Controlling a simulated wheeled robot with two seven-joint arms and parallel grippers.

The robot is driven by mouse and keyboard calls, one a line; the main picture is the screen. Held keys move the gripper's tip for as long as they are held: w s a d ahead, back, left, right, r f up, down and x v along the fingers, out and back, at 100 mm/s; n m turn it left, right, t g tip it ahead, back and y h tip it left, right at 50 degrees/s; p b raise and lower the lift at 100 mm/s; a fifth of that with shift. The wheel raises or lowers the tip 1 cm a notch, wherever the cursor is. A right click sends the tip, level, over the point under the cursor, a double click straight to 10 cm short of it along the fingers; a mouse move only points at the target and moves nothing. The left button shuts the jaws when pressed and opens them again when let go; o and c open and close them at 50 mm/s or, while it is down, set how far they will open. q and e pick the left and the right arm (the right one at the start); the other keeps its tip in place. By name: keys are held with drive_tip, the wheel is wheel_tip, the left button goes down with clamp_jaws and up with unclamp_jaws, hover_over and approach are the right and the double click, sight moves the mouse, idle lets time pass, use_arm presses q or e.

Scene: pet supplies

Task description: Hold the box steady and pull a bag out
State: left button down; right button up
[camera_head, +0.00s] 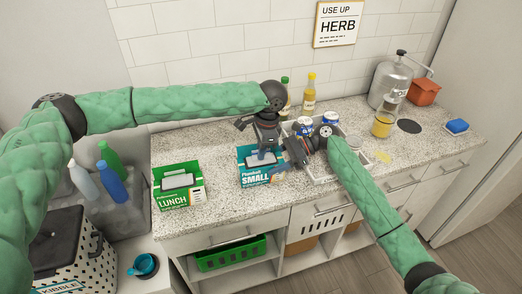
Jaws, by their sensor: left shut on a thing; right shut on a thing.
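The blue box (262,178), lettered "SMALL", stands upright on the granite counter near its front edge. It has a pale opening near its top. My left gripper (264,153) points down at this opening and is shut, apparently on a bag; the bag itself is mostly hidden by the fingers. My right gripper (291,160) comes in from the right and is shut at the box's right edge; the exact contact is hard to see. A similar green box (178,194), lettered "LUNCH", stands to the left, apart from both grippers.
A white tray (322,181) with blue-and-white cans (331,118) lies right of the blue box, partly under my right arm. Bottles (309,93) stand behind. A metal dispenser (388,82), a yellow-filled jar (382,125) and a blue sponge (457,126) are farther right. Counter between the boxes is clear.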

use_arm(q)
drive_tip(key=shift+r, duration=0.35)
drive_tip(key=shift+r, duration=0.7)
drive_tip(key=shift+r, duration=0.15)
drive_tip(key=shift+s+r, duration=0.15)
drive_tip(key=shift+r, duration=1.75)
use_arm(e)
drive_tip(key=o, duration=1.5)
drive_tip(key=shift+c, duration=0.2)
